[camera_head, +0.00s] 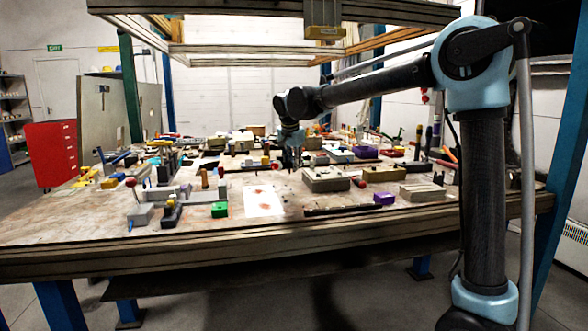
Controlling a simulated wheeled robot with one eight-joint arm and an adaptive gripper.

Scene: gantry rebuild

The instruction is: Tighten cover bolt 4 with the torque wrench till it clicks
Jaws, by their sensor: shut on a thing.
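My gripper (290,151) is at the far middle of the workbench (95,218), pointing down, low over the parts there. It is small and dark in this view. It is shut on a dark thing that merges with the jaws; I cannot tell whether this is the torque wrench. Cover bolt 4 is too small to pick out. I cannot tell whether the held thing touches a bolt or a cover.
Blocks and tools crowd the bench. A grey box (326,182) stands right of my gripper, with a tan box (384,174) beyond it. A wooden frame (250,49) hangs overhead. The front strip is mostly clear.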

